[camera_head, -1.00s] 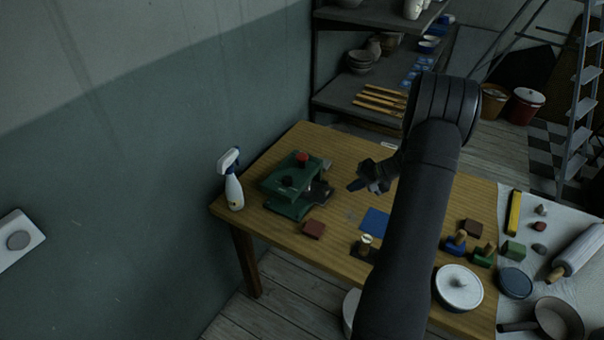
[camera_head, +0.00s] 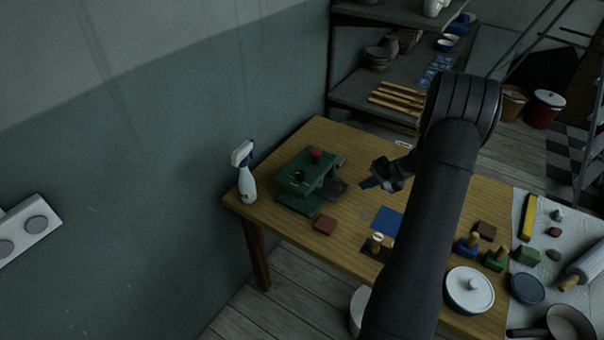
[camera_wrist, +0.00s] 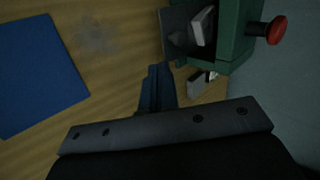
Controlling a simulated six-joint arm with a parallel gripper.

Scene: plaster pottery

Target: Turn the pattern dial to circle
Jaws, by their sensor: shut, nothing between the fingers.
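A green press-like machine (camera_head: 306,181) stands on the wooden table, with a red knob (camera_head: 316,154) and a small black knob (camera_head: 299,175) on top. I cannot tell which part is the pattern dial, and no circle mark is legible. My gripper (camera_head: 368,183) is just right of the machine, apart from it, low over the table. In the wrist view the machine's green body (camera_wrist: 236,30) and red knob (camera_wrist: 277,30) show at the upper right. The gripper's fingers (camera_wrist: 156,75) are together there, with nothing between them.
A white spray bottle (camera_head: 246,180) stands left of the machine by the wall. A dark red block (camera_head: 325,225) lies in front of it. A blue sheet (camera_head: 386,219) lies below my gripper. Stamps, a lidded white pot (camera_head: 469,290) and tools are at the right.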

